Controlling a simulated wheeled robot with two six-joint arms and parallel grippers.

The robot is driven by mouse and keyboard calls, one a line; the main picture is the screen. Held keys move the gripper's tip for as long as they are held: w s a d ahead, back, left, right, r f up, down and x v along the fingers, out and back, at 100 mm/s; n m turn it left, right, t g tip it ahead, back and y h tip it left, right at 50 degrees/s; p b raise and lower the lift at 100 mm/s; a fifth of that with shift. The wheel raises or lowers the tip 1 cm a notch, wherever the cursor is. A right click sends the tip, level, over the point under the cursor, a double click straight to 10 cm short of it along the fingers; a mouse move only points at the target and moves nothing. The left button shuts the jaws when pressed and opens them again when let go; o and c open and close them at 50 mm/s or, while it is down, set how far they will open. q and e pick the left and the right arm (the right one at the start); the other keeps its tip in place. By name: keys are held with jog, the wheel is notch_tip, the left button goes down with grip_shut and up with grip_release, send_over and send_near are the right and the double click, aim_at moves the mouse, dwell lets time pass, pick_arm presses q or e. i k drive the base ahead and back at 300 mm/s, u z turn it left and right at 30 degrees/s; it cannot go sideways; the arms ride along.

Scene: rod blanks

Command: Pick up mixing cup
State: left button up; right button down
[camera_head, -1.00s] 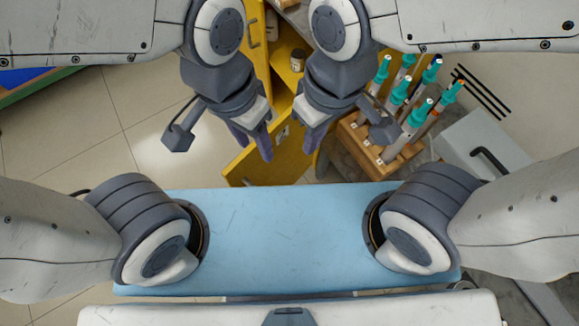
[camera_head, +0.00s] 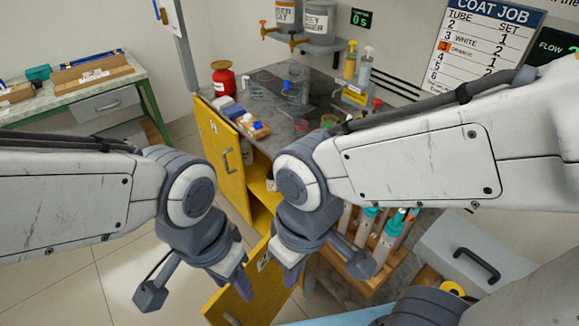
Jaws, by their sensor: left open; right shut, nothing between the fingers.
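I cannot tell for sure which thing is the mixing cup. Small clear vessels (camera_head: 291,87) stand on the grey bench top (camera_head: 335,90), beyond my grippers. A small light jar (camera_head: 271,184) sits inside the open yellow cabinet (camera_head: 226,160), partly hidden by my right arm. My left gripper (camera_head: 241,279) is open, hanging low in front of the cabinet. My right gripper (camera_head: 289,272) is shut and empty, just to its right. Both are apart from the bench things.
A red can (camera_head: 223,78) stands at the bench's left end. Pump bottles (camera_head: 364,68) and dispensers (camera_head: 320,22) stand at the back. A wooden rack (camera_head: 365,287) of teal-topped rods and a grey case (camera_head: 480,250) are at right. The yellow door (camera_head: 240,305) hangs open below my grippers.

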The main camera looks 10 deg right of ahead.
aim_at(302, 125)
jog(key=u, duration=0.6)
jog(key=k, duration=0.8)
jog(key=u, duration=0.8)
jog(key=k, duration=0.35)
jog(key=u, duration=0.35)
jog(key=i, duration=1.9)
jog(key=z, duration=0.6)
jog(key=i, duration=1.85)
jog(key=z, duration=1.2)
jog(key=i, duration=1.05)
jog(key=z, duration=1.65)
jog(key=i, duration=0.6)
jog(key=z, duration=0.35)
